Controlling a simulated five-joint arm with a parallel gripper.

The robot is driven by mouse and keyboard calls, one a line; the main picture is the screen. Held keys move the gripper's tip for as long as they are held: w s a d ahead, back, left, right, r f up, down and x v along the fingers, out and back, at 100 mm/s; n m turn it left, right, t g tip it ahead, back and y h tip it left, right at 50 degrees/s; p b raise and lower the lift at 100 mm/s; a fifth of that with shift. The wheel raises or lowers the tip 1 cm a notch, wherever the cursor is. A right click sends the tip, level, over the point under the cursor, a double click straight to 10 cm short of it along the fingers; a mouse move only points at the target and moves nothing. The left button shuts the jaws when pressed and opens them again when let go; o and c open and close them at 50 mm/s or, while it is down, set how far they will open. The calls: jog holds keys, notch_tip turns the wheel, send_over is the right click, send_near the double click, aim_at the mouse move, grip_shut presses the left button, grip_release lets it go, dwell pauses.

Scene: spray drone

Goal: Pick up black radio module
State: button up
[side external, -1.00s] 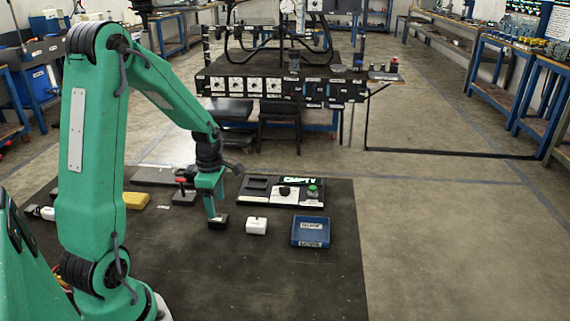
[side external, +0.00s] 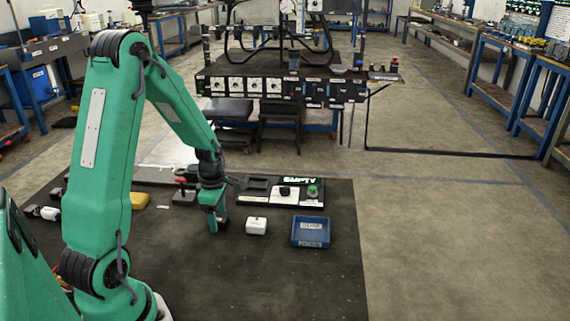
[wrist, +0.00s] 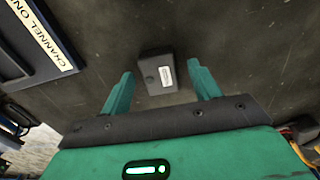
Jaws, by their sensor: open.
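The black radio module (wrist: 157,74) shows in the wrist view as a small dark box with a white label, on the dark mat. My gripper (wrist: 160,69) is open there, with one green finger on each side of the module and visible gaps between. In the side view my gripper (side external: 213,229) points down at the mat, left of a white box. The module cannot be made out there, as the gripper covers its place.
The white box (side external: 256,226) and a blue tray (side external: 310,231) stand to the right on the dark mat (side external: 290,285). A control panel (side external: 254,199) lies behind them. The front right of the mat is clear.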

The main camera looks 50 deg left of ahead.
aim_at(219, 218)
jog(key=shift+c, duration=0.4)
jog(key=c, duration=1)
jog(key=shift+r, duration=0.1)
jog(key=shift+r, duration=0.75)
jog(key=r, duration=0.3)
jog(key=shift+d, duration=0.35)
jog(key=d+r, duration=0.6)
jog(key=d, duration=0.5)
jog(key=shift+r, duration=0.2)
jog(key=shift+w, duration=0.15)
